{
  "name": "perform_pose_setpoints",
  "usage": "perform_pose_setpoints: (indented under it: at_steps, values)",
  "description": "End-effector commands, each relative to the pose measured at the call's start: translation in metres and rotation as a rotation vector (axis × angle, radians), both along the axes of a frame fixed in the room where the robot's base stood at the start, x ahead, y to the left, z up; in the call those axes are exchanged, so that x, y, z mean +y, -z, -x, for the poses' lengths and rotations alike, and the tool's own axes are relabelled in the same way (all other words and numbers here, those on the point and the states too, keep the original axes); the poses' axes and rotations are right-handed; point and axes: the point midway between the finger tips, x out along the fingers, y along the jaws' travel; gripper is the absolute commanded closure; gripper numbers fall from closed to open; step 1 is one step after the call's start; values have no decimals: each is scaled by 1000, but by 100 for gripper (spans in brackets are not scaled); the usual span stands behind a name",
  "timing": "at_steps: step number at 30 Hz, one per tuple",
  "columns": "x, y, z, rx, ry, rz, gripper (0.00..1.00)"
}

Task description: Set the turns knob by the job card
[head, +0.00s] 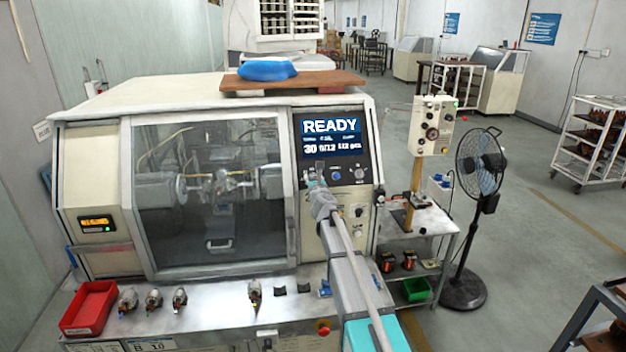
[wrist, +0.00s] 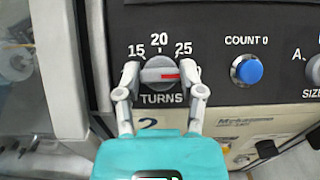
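The turns knob (wrist: 160,73) is a grey dial on the black panel, marked 15, 20 and 25 above it and TURNS below it. Its bar lies level, with the red end to the right, past the 25 mark. My gripper (wrist: 161,74) has one finger on each side of the knob; whether the fingers press on it is unclear. In the head view my gripper (head: 315,178) is at the panel under the screen (head: 331,138), which reads READY and 30. A card reading B 10 (head: 150,345) is cut by the lower edge.
A blue COUNT 0 button (wrist: 246,70) and the SIZE knob (wrist: 314,70) are right of the turns knob. The winding machine's window (head: 210,190) is left of the panel. A red tray (head: 88,308) and several armatures lie on the bench. A fan (head: 480,170) stands right.

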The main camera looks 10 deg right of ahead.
Motion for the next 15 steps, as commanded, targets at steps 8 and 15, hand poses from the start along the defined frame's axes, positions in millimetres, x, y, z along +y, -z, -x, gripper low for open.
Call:
perform_pose_setpoints:
  at_steps: [8,15]
  values:
    - [0,0,0,0,0,0,100]
    - [0,0,0,0,0,0,100]
